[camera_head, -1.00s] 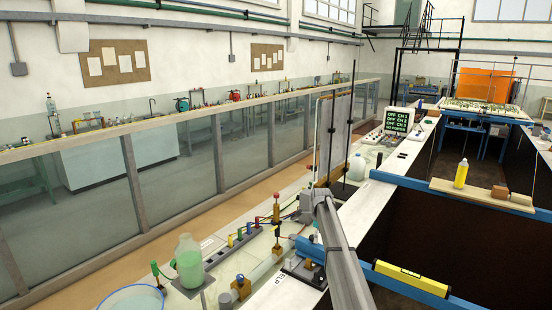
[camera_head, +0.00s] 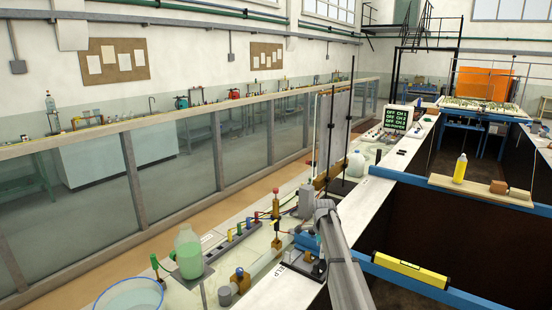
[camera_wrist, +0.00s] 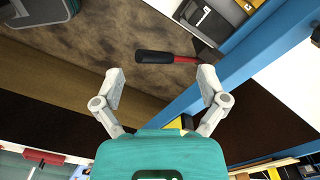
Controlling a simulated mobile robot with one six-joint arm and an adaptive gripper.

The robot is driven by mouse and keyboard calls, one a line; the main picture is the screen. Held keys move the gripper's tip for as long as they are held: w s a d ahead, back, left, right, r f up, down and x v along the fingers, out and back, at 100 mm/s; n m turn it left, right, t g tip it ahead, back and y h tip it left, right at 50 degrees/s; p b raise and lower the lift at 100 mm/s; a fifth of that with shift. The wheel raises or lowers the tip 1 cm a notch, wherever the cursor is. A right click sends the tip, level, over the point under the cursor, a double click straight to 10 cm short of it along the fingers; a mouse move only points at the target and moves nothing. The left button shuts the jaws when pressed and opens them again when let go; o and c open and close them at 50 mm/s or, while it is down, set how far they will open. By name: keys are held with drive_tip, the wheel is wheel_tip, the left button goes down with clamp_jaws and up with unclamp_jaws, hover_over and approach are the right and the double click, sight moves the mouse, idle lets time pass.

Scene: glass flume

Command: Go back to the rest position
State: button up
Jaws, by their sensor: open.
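My gripper (camera_wrist: 161,78) is open in the wrist view, with its two pale fingers spread apart and nothing between them. A tool with a black and red handle (camera_wrist: 165,57) lies beyond the fingertips, apart from them as far as I can tell. In the head view my grey arm crosses the lower middle of the picture, over the long white bench; the gripper itself cannot be made out there.
A blue beam (camera_head: 420,277) carries a yellow level (camera_head: 410,272). A second blue beam (camera_head: 398,180) lies behind it, near a plank with a yellow bottle (camera_head: 460,168). A green-filled bottle (camera_head: 188,252) and a round basin (camera_head: 132,296) stand left of my arm.

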drive_tip(key=s+f+n+b, duration=0.3)
drive_tip(key=s+n, duration=0.3)
drive_tip(key=s, duration=0.6)
drive_tip(key=s+f+n+b, duration=0.4)
drive_tip(key=s+f+n, duration=0.1)
drive_tip(key=s, duration=0.7)
drive_tip(key=s+f+n+b, duration=0.4)
drive_tip(key=s+n, duration=0.3)
drive_tip(key=s, duration=0.5)
drive_tip(key=shift+s, duration=0.4)
drive_tip(key=shift+a, duration=0.1)
